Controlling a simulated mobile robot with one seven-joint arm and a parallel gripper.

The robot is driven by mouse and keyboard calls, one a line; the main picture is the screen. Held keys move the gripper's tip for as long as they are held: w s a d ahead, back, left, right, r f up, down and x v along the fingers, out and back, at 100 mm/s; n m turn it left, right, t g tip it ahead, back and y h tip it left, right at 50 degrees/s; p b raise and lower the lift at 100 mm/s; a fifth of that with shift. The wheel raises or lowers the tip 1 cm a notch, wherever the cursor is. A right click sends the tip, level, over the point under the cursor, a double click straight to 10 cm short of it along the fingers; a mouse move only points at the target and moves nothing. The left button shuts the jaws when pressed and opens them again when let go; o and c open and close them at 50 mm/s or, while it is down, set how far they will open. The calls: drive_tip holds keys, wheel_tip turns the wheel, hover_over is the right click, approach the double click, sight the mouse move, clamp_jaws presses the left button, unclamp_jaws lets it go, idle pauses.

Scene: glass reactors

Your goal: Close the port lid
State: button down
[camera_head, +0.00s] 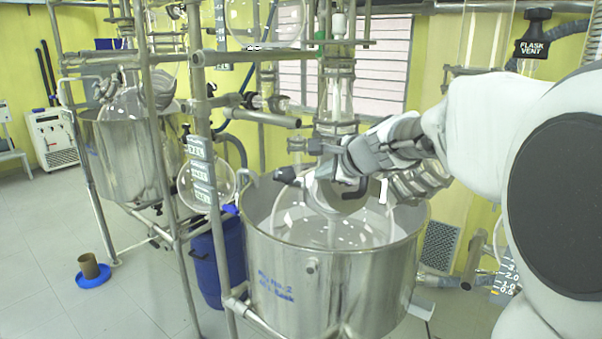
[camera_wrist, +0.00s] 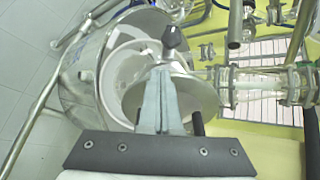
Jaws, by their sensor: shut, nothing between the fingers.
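The port lid (camera_head: 332,200) looks like a grey disc at the top of the glass reactor, inside the steel vessel in the middle of the head view. It appears tilted, and the port opening under it is hidden. In the wrist view the lid (camera_wrist: 203,98) lies behind and to the right of my fingers. A black handle (camera_head: 355,190) shows beside it, and a black knob (camera_head: 286,175) sits to its left. My gripper (camera_head: 337,166) reaches in from the right, shut and empty, just above the lid. I cannot tell whether the fingers (camera_wrist: 160,72) touch it.
The steel vessel (camera_head: 330,290) surrounds the glass reactor. Metal frame posts (camera_head: 207,150) stand close on the left, and glass pipework (camera_head: 337,90) rises behind the lid. A second steel vessel (camera_head: 125,160) is further left. Open floor (camera_head: 60,240) lies at the left.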

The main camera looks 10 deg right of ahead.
sight(317, 184)
drive_tip(key=a+b+x, duration=0.1)
drive_tip(key=x, duration=1)
drive_tip(key=shift+a+r, duration=0.2)
drive_tip(key=shift+r, duration=0.1)
drive_tip(key=shift+s, duration=0.15)
idle(0.5)
drive_tip(key=s+d+r+y+b, duration=0.1)
drive_tip(key=s+d+r+b, duration=0.3)
drive_tip(key=s, duration=0.5)
drive_tip(key=s+d+r+b, duration=0.2)
drive_tip(key=s+d+r, duration=0.25)
drive_tip(key=s, duration=0.35)
drive_tip(key=x, duration=1.3)
drive_tip(key=shift+w+a+r+p, duration=0.15)
drive_tip(key=shift+a+r+p, duration=0.15)
drive_tip(key=shift+w+a+p, duration=0.1)
drive_tip(key=shift+w+p, duration=0.05)
drive_tip(key=shift+p, duration=0.35)
